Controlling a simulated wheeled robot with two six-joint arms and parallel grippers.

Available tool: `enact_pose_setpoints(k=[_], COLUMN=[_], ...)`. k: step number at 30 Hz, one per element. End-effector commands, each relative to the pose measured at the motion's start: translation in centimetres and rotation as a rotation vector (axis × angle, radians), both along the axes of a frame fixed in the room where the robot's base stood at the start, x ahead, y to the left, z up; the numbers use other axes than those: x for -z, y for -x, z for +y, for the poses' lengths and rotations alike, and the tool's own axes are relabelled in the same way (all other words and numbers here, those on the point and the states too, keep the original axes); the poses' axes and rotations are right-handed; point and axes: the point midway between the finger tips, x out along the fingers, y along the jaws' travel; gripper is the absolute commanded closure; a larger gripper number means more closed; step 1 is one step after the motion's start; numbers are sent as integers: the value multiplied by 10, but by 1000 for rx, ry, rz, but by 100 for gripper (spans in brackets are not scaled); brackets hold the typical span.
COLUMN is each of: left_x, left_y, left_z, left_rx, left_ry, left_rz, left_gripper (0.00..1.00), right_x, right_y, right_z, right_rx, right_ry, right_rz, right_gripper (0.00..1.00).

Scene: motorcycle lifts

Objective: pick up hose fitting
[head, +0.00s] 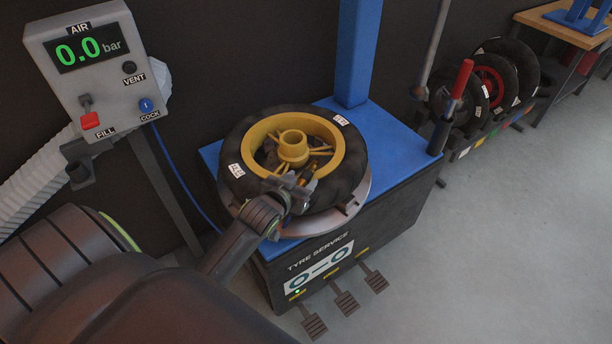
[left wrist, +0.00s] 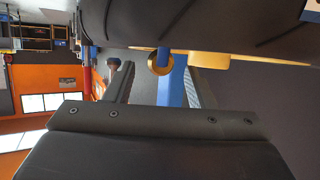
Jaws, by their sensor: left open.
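My left gripper (head: 298,188) is over the near side of the black tyre (head: 350,184) with the yellow rim (head: 348,145). It is open; in the left wrist view its two fingers (left wrist: 160,76) stand apart with nothing held between them. A small brass-coloured ring (left wrist: 160,62), perhaps part of the hose fitting, shows beyond the gap between the fingers, by the tyre's edge. In the head view a small brass-orange piece (head: 313,171) shows just beyond the gripper, partly hidden by it. I cannot tell for certain which is the fitting. My right gripper is not in view.
The wheel lies flat on the blue-topped tyre machine (head: 393,130), with a blue column behind and a red-handled lever (head: 462,80) at right. A grey air box (head: 95,70) with a blue hose (head: 184,180) stands at left. Free floor lies at right.

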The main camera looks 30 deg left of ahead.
Motion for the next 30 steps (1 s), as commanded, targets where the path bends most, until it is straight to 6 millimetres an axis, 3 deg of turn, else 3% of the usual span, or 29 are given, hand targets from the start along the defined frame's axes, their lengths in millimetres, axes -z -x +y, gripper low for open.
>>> enact_pose_setpoints(k=[6,14,26,30], left_x=[9,9,10,9], left_y=[-21,-23,-23,-23], left_z=[2,3,3,3], left_rx=[0,0,0,0], left_ry=[0,0,0,0], left_rz=[0,0,0,-1], left_gripper=[50,50,100,100], right_x=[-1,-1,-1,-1], right_y=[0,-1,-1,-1], right_z=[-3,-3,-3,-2], right_rx=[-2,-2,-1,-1], right_ry=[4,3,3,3], right_rz=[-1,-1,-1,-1], right_gripper=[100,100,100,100])
